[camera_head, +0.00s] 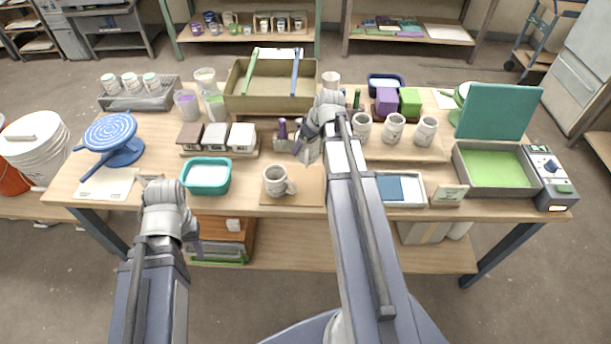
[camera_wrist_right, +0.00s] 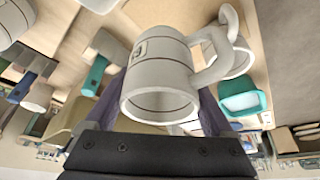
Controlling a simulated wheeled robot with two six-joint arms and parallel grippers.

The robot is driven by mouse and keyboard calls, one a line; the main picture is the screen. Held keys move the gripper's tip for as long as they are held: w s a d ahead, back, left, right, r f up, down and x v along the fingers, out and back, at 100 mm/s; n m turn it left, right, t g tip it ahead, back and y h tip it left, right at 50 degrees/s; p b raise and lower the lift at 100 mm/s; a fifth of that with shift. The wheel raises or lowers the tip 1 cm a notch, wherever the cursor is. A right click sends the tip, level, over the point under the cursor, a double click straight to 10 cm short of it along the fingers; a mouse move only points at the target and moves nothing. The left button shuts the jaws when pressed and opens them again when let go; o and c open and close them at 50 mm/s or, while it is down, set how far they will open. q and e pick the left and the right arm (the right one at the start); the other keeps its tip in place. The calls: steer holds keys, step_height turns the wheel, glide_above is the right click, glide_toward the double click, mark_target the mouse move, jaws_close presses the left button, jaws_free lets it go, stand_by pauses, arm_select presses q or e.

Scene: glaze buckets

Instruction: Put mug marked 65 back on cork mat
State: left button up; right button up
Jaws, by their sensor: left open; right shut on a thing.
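A pale grey mug (camera_wrist_right: 158,85) with a dark band and a small square mark is between the fingers of my right gripper (camera_wrist_right: 160,98) in the right wrist view. Its handle points right; the mark is too small to read. In the head view my right gripper (camera_head: 307,150) is over the table's middle, where I cannot make out the held mug clearly. The cork mat (camera_head: 308,190) lies at the front edge, with a similar mug (camera_head: 277,181) standing on its left part. My left gripper (camera_head: 194,246) is open and empty, in front of the table.
A teal tub (camera_head: 207,176) stands left of the mat. A framed tray (camera_head: 408,197) lies to its right. Several mugs (camera_head: 394,129) stand on a board behind right. The mat's right part looks bare.

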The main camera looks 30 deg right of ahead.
mark_target(316, 150)
steer(key=shift+f+b, duration=4.85)
steer(key=shift+f, duration=0.2)
steer(key=shift+r, duration=0.15)
steer(key=o, duration=1.4)
steer(key=shift+o, duration=0.2)
steer(key=shift+p+v, duration=0.8)
steer(key=shift+p, duration=0.05)
steer(key=p+v, duration=0.9)
steer(key=v, duration=0.1)
steer(key=shift+s+d+r+p, duration=0.1)
steer(key=shift+s+r+p, duration=0.1)
steer(key=shift+p, duration=0.15)
